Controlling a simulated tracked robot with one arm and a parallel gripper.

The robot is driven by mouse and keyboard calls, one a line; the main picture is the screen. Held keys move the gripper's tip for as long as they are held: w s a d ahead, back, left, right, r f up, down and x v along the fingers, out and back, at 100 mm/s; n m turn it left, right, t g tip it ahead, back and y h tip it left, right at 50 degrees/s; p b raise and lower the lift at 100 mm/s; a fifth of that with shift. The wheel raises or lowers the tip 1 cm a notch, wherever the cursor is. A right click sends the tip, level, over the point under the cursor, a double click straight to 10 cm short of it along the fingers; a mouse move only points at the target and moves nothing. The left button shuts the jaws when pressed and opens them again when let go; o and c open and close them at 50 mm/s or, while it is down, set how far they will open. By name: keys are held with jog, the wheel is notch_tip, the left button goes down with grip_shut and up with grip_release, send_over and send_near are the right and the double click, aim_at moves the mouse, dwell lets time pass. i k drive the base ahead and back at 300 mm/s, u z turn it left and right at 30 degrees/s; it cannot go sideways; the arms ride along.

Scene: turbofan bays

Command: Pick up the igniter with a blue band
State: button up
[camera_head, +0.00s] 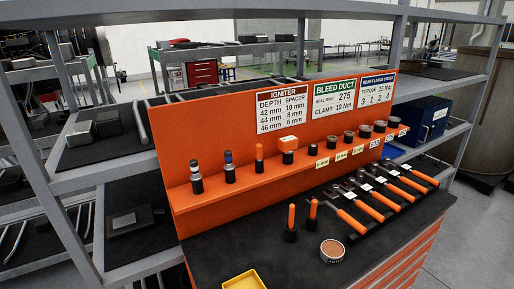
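The igniter with a blue band (229,168) stands upright on the orange ledge, left of centre. It has a dark lower body, and the blue band is near its top. My gripper is not in the picture.
The orange back panel (220,130) rises behind the ledge and carries the igniter sign (284,108). The dark bench top (240,240) holds a yellow tray (243,281), a round tin (333,251) and several orange-handled tools (362,207). Grey shelving (110,174) stands at left.

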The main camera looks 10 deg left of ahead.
aim_at(229, 166)
jog(key=u, duration=0.1)
jog(key=i, duration=1.45)
jog(key=u, duration=0.4)
